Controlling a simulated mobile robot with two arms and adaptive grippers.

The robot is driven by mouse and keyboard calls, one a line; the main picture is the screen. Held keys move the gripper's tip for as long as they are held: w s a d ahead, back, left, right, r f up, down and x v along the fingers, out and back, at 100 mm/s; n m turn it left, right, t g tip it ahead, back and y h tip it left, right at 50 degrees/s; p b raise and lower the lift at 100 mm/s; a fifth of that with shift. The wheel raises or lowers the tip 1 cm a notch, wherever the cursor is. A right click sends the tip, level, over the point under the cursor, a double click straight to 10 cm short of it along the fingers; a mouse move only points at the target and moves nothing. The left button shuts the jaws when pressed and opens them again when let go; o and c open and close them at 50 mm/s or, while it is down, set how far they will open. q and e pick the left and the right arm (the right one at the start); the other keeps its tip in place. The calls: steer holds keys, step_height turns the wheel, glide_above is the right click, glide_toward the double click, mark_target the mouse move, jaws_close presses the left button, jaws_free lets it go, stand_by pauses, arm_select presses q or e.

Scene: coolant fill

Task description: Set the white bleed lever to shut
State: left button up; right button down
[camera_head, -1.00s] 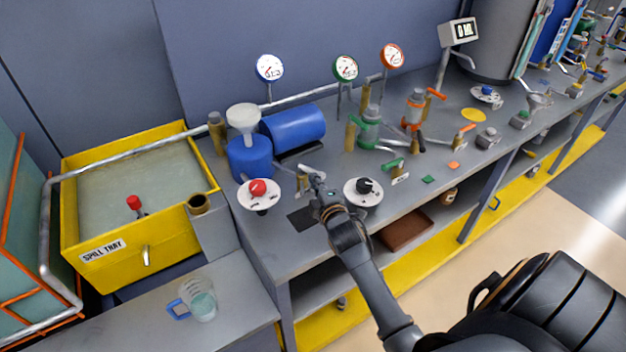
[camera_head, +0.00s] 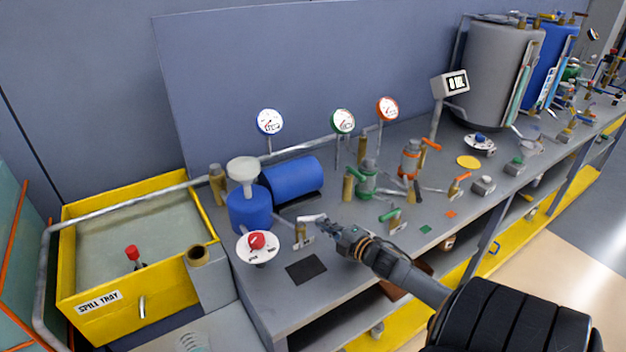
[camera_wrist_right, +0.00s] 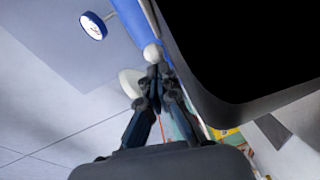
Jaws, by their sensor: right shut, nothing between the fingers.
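The white bleed lever (camera_head: 311,218) sits on a small brass valve (camera_head: 300,236) at the bench's left part, right of the red knob. It lies roughly level, with its free end pointing right. My right gripper (camera_head: 326,226) is shut and empty, its tips right at the lever's free end. In the right wrist view, a round white end (camera_wrist_right: 152,53), likely the lever's, shows just beyond the closed fingertips (camera_wrist_right: 155,72). I cannot tell whether they touch. My left gripper is not in view.
The red knob dial (camera_head: 257,246), blue pot with white funnel (camera_head: 249,209) and blue cylinder (camera_head: 293,178) stand close by. The yellow spill tray (camera_head: 180,293) is at left. A dark square (camera_head: 306,269) marks clear bench in front.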

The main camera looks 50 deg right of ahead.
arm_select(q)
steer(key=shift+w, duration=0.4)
arm_select(e)
steer(key=shift+w+d, duration=0.2)
steer(key=shift+d, duration=0.4)
